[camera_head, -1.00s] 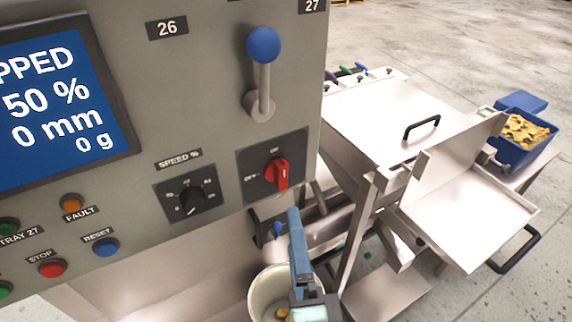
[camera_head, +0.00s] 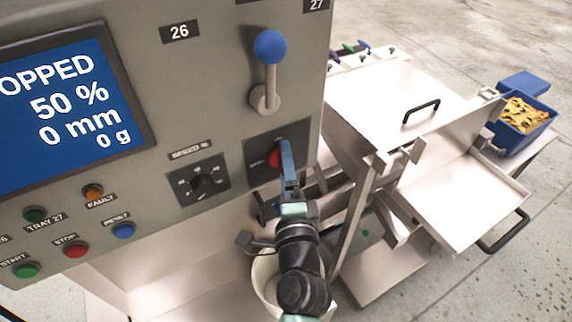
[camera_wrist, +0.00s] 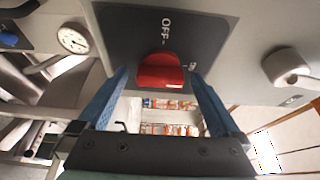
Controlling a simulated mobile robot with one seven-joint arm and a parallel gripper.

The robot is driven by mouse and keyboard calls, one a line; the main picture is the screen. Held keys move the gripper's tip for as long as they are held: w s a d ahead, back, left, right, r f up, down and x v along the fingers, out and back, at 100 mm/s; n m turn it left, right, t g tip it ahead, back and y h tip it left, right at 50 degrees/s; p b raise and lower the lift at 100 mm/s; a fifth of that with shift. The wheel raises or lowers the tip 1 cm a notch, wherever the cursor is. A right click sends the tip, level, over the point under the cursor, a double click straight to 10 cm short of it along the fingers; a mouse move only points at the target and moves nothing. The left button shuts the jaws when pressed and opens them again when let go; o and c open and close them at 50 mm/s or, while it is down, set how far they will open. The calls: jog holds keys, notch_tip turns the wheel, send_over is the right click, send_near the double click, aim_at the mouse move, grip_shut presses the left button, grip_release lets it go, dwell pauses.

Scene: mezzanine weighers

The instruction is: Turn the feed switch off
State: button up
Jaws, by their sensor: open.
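The red feed switch (camera_head: 274,158) sits on a dark square plate at the lower right of the grey panel, partly hidden behind my gripper (camera_head: 286,152) in the head view. In the wrist view the red knob (camera_wrist: 160,72) shows between my two blue fingertips (camera_wrist: 160,82). One finger is on each side, with a gap visible, so my gripper is open around or just in front of it. The OFF mark (camera_wrist: 167,28) is above the knob in the wrist view and the ON mark is to its right. I cannot tell whether the fingers touch the knob.
A blue-knobbed lever (camera_head: 269,48) stands out above the switch. A black speed dial (camera_head: 203,185) is to its left, with several push buttons and a blue screen (camera_head: 70,105) beyond. A pale bucket (camera_head: 262,285) is below my arm. Metal trays (camera_head: 465,205) stand at right.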

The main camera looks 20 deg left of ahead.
jog(key=c, duration=1.3)
jog(key=shift+f+b, duration=0.25)
jog(key=shift+b, duration=0.7)
jog(key=n+y+b, duration=0.3)
jog(key=n+b, duration=0.4)
jog(key=b, duration=0.6)
jog(key=n+g+y+b, duration=0.1)
jog(key=n+y+b, duration=0.1)
jog(key=n+b, duration=0.6)
jog(key=n+y+b, duration=0.3)
jog(key=n+b, duration=0.4)
jog(key=b, duration=1.2)
jog(key=shift+w+d+f+g+y, duration=0.2)
jog(key=shift+w+g+y, duration=0.1)
jog(key=shift+g, duration=0.1)
jog(key=shift+r+n, duration=0.1)
jog(key=shift+n, duration=0.3)
